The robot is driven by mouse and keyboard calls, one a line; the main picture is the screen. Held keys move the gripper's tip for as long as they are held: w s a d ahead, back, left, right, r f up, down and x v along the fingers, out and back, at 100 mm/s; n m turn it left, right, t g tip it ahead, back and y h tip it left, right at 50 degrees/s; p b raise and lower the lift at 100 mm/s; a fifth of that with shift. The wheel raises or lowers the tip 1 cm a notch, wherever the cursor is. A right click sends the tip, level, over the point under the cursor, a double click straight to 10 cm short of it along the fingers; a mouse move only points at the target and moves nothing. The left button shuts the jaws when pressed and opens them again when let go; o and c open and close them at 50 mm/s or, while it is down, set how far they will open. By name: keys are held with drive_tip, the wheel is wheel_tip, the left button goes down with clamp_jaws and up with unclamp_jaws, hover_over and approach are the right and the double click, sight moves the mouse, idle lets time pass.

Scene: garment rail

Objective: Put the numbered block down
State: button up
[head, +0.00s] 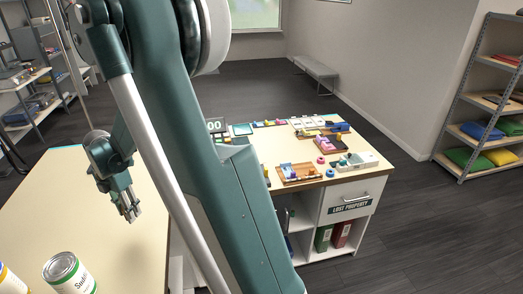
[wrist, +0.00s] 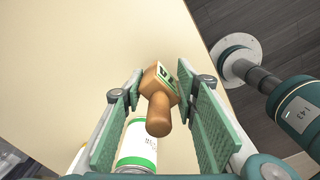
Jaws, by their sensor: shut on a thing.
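The numbered block (wrist: 160,92) is a brown wooden piece with a rounded handle and a pale label with dark marks that I cannot read. It sits between the green pads of my gripper (wrist: 160,98) in the wrist view, and the gripper is shut on it. In the head view my gripper (head: 130,208) points down over the pale table (head: 110,250). The block is not clear there. Beneath the block in the wrist view the pale tabletop (wrist: 90,60) shows; I cannot tell the gap.
A white can with a green band (head: 68,273) stands on the table's near part, with another can (head: 10,280) left of it. A lost property desk (head: 350,208) with many small items stands to the right. Shelves (head: 480,130) stand far right.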

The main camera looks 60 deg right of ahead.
drive_tip(key=w+d+m+b, duration=0.2)
drive_tip(key=d, duration=4)
drive_tip(key=shift+d+f, duration=0.15)
drive_tip(key=shift+f, duration=1.1)
drive_tip(key=shift+d+f, duration=0.1)
drive_tip(key=shift+f, duration=1.15)
drive_tip(key=shift+f, duration=3.1)
drive_tip(key=shift+f, duration=0.1)
drive_tip(key=shift+f, duration=1.8)
